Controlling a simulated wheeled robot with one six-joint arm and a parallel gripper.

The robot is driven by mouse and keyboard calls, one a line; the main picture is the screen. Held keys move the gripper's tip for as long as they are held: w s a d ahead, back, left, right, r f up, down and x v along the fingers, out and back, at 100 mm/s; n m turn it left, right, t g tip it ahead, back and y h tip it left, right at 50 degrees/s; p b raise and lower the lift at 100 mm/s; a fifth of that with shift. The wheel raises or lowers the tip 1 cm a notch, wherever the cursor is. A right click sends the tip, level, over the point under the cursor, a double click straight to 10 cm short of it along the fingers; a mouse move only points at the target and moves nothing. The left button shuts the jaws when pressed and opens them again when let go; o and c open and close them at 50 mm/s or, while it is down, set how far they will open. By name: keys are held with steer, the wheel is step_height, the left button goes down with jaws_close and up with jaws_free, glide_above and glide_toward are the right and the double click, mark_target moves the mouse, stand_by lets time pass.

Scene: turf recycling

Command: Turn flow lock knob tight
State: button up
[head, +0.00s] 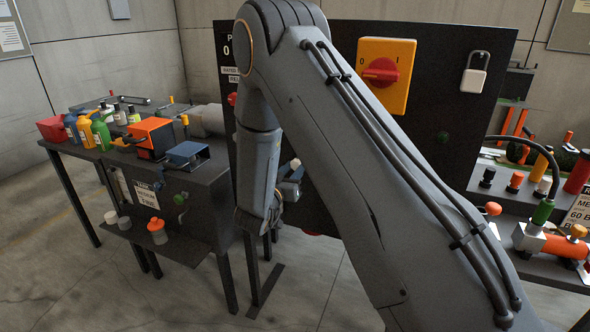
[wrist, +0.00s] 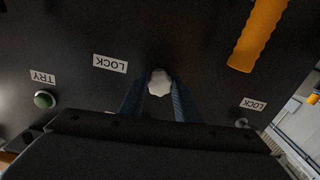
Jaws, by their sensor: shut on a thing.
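The flow lock knob (wrist: 159,82) is a small pale, lobed knob on a dark panel in the wrist view. My gripper (wrist: 157,98) has its two blue fingers on either side of it, shut on it. An upside-down LOCK label (wrist: 110,63) is to the knob's left. In the head view my gripper (head: 290,184) is at the dark panel (head: 455,120), partly hidden behind my arm. A small pale spot by the fingers there may be the knob.
A green button (wrist: 44,99) with a TRY label and a yellow bar (wrist: 258,35) flank the knob. The panel also carries a red-and-yellow switch (head: 386,74) and a padlock (head: 473,80). A cluttered dark bench (head: 205,172) stands left. Open floor lies in front.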

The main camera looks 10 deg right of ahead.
steer(key=n, duration=0.5)
steer(key=shift+s+d+p, duration=0.1)
steer(key=shift+p, duration=0.2)
steer(key=n+p, duration=0.1)
steer(key=n, duration=0.4)
steer(key=shift+n, duration=0.4)
steer(key=n+p, duration=0.1)
steer(key=n, duration=0.4)
steer(key=shift+s+r+n, duration=0.1)
steer(key=shift+n, duration=0.2)
steer(key=n+p, duration=0.1)
steer(key=n, duration=0.4)
steer(key=shift+n, duration=0.3)
steer(key=o, duration=1)
steer(key=shift+o, duration=0.2)
steer(key=shift+r, duration=0.1)
